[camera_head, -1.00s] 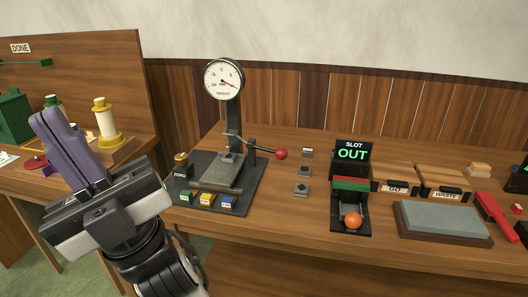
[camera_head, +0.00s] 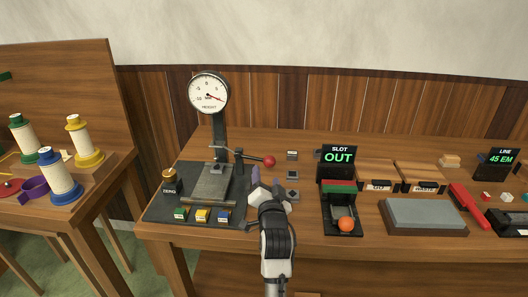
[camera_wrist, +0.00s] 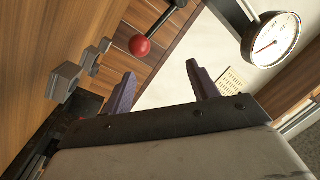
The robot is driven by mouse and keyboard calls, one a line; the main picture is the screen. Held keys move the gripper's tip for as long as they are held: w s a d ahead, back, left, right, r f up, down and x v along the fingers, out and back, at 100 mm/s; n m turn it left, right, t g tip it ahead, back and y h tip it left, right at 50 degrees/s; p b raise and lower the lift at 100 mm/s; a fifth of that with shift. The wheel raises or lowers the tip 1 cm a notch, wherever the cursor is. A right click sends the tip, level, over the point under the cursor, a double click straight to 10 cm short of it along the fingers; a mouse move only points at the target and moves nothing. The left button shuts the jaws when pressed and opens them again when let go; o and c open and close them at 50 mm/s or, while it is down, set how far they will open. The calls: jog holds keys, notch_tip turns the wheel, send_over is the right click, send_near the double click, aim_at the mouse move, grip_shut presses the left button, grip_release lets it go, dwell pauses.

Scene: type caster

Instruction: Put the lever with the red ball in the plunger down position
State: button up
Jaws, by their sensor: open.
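The lever with the red ball (camera_head: 269,161) sticks out to the right from the post of the height gauge (camera_head: 209,94). The red ball also shows in the wrist view (camera_wrist: 140,45), ahead of my gripper and to the upper left of its fingers. My gripper (camera_head: 268,185) is just below and in front of the ball in the head view, apart from it. In the wrist view its two purple fingers (camera_wrist: 160,92) are spread with nothing between them. The plunger area under the gauge stands over a metal plate (camera_head: 213,184) on a dark base.
Several small grey blocks (camera_head: 292,175) stand right of the lever. Spools (camera_head: 60,178) stand on the left table.

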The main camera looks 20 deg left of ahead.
aim_at(269, 159)
jog(key=shift+w+d+f+m+h, duration=0.2)
jog(key=shift+d+f, duration=0.1)
jog(key=shift+f, duration=0.2)
jog(key=shift+w+d+f+m+h, duration=0.1)
jog(key=shift+w+d+f, duration=0.15)
jog(key=shift+f, duration=0.25)
jog(key=shift+w+d+f, duration=0.1)
jog(key=shift+w+f, duration=0.05)
jog(key=shift+f, duration=0.1)
jog(key=p+x, duration=0.1)
jog(key=x, duration=0.3)
jog(key=p+x, duration=0.1)
jog(key=x, duration=0.4)
jog(key=p+x, duration=0.1)
jog(key=x, duration=0.3)
jog(key=shift+w+f+p, duration=0.2)
jog(key=shift+p, duration=0.2)
jog(key=c, duration=1.1)
jog(key=shift+f, duration=0.15)
grip_shut()
